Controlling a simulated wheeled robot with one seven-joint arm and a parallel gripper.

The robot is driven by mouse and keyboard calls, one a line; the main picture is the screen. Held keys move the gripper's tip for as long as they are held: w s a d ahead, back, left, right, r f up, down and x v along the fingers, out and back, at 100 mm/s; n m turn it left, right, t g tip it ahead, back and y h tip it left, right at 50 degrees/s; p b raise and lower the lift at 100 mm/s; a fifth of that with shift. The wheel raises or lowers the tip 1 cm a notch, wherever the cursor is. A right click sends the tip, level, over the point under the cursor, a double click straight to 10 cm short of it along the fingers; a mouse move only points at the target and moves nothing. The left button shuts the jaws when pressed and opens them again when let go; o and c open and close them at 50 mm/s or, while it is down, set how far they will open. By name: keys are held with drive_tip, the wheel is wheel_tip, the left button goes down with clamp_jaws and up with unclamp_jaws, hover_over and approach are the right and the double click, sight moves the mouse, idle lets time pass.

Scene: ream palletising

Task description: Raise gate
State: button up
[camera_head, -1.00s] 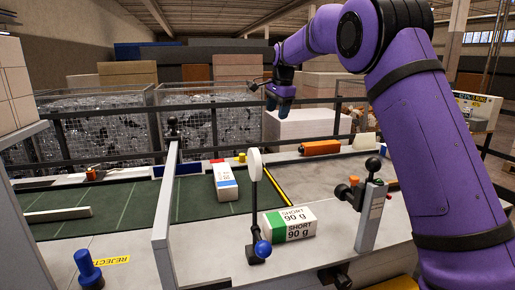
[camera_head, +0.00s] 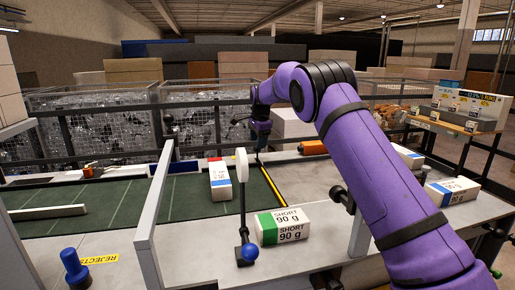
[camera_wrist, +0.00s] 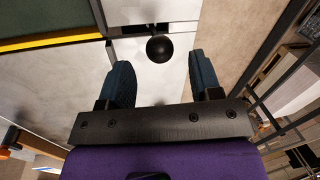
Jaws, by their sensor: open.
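My gripper (camera_head: 261,145) is low at the far side of the work table, near the yellow-edged end of the green mat (camera_head: 185,200). In the wrist view its two blue fingers (camera_wrist: 159,66) are apart with nothing between their pads. A black ball knob (camera_wrist: 160,49) lies just beyond the fingertips, roughly midway between them; contact does not show. A pale upright panel (camera_head: 152,215), possibly the gate, stands across the front left of the mat. Another black knob (camera_head: 167,118) shows above its far end. I cannot tell which part the knob in the wrist view belongs to.
A ream marked SHORT 90 g (camera_head: 283,227) lies at the front, beside a blue-knobbed lever (camera_head: 247,251) with a white disc. Another ream (camera_head: 220,182) lies on the mat. A blue knob (camera_head: 75,266) stands front left. A ream (camera_head: 452,190) lies at right. Mesh cages stand behind.

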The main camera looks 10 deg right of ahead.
drive_tip(key=shift+w+f, duration=0.15)
drive_tip(key=shift+f, duration=0.7)
drive_tip(key=shift+w+f, duration=0.15)
drive_tip(key=shift+f, duration=0.7)
